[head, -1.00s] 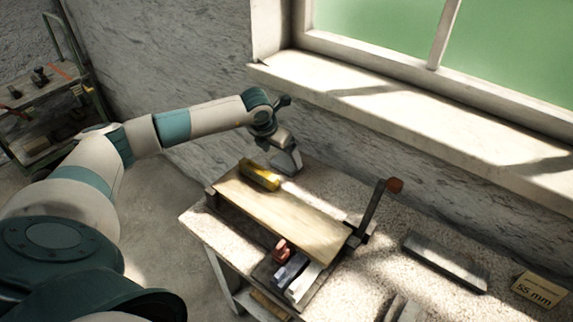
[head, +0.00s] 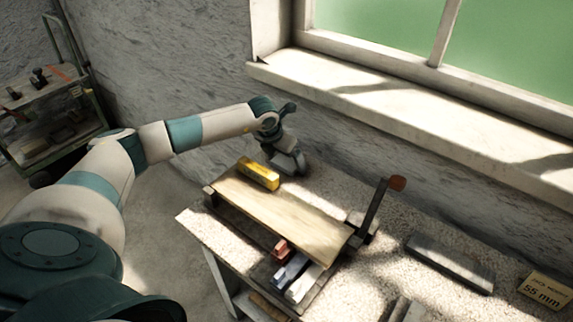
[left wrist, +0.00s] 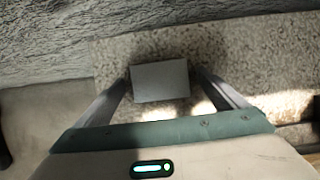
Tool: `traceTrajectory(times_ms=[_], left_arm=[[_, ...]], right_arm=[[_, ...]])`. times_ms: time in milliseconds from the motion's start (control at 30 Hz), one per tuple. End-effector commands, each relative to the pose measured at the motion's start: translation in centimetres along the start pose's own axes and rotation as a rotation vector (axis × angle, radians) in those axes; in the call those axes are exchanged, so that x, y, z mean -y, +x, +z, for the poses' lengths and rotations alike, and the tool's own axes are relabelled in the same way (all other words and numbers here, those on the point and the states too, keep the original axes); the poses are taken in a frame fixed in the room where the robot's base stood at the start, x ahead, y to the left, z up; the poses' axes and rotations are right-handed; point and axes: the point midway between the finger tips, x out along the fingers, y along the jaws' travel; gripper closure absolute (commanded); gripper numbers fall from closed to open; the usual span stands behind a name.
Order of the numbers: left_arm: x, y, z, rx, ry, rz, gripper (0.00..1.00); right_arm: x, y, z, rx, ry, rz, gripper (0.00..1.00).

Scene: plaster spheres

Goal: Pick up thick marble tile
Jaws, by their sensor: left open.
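In the left wrist view a pale grey rectangular block (left wrist: 160,82), which looks like the thick marble tile, lies on the speckled bench top. My left gripper (left wrist: 163,86) is open, with one finger to each side of the block and a visible gap at both sides. How far the fingertips are above the bench is hard to tell. In the head view my left gripper (head: 291,164) is at the back left of the bench by the wall, and it largely hides the block there. My right gripper is not in view.
A yellow object (head: 259,174) lies on a wooden board (head: 285,215) close to my left gripper. A clamp with a red-brown handle (head: 396,183) stands upright at the board's right end. A long grey slab (head: 450,262) and a "55 mm" card (head: 545,290) are farther right. The wall is close behind.

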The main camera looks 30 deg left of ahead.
Motion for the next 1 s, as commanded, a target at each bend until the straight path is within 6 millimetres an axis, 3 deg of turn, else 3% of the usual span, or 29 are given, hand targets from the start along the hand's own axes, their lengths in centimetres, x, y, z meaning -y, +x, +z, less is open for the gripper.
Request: traceTrajectory(times_ms=[267,367,500,1000], left_arm=[[-0.02,-0.01,-0.01,0.0,0.0,0.0,0.08],[-0.02,-0.01,-0.01,0.0,0.0,0.0,0.27],[-0.03,-0.01,-0.02,0.0,-0.001,0.0,0.6],[-0.04,-0.86,0.41,0.002,-0.001,0.0,0.61]], right_arm=[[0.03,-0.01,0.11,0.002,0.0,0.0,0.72],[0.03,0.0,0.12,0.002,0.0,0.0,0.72],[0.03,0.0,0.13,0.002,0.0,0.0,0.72],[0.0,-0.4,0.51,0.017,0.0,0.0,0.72]])
